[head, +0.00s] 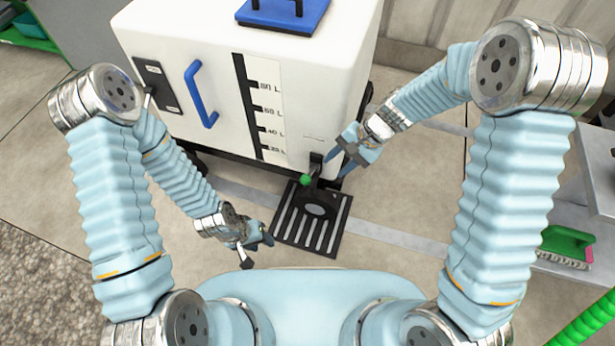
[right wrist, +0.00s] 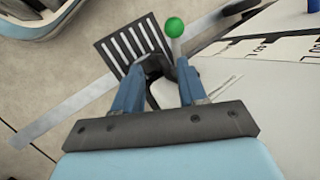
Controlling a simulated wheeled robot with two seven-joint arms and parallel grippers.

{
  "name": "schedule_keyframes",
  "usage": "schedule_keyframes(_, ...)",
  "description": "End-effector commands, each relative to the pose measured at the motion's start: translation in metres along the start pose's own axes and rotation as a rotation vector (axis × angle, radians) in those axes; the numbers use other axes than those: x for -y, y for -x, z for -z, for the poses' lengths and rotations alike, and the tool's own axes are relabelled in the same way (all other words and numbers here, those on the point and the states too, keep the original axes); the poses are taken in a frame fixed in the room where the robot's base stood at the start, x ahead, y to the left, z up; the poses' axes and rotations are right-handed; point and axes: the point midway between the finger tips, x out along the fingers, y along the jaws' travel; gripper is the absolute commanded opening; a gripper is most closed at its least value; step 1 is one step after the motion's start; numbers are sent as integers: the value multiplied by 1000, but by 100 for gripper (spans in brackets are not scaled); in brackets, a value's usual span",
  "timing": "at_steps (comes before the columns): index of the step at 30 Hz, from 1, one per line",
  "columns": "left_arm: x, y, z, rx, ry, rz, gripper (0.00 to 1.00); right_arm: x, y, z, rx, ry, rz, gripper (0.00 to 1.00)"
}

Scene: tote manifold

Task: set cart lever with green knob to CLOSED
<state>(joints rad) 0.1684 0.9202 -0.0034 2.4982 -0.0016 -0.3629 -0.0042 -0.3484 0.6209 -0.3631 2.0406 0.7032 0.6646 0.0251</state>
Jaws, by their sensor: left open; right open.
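The green knob (head: 305,180) sits at the end of the cart lever, low on the front of the white cart (head: 215,40), near its right corner. In the right wrist view the green knob (right wrist: 174,27) tops a short pale lever (right wrist: 177,47). My right gripper (head: 338,167) is open beside the lever, to its right in the head view. In the right wrist view its blue fingers (right wrist: 158,78) are apart, with the lever just beyond the tips. I cannot tell whether they touch it. My left gripper (head: 257,245) is open and empty, left of the drain grate.
A slotted drain grate (head: 330,242) lies on the floor below the lever, with a dark round part (head: 315,208) above it. The cart front has a blue handle (head: 202,95) and a litre scale (head: 262,110). A green brush (head: 567,245) sits at the right.

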Motion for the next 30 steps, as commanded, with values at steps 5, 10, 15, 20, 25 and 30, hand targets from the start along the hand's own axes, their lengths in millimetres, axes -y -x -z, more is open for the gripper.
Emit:
schedule_keyframes(5, 3, -4, 0, -1, 2, 2, 41, 22, 2, -6, 33, -9, 51, 41)
schedule_keyframes(10, 5, -11, 0, -1, 2, 2, 41, 21, -32, -6, 34, -11, 47, 41)
schedule_keyframes(15, 7, -19, 0, 1, 1, -1, 41, 22, -73, -8, 33, -11, 45, 41)
schedule_keyframes(20, 8, -25, -1, 3, 1, -2, 41, 24, -104, -9, 32, -9, 45, 41)
schedule_keyframes(25, 9, -28, -1, 4, 1, -3, 41, 26, -122, -9, 31, -9, 47, 41)
schedule_keyframes(30, 9, -28, -1, 5, 0, -4, 41, 26, -126, -10, 30, -9, 47, 41)
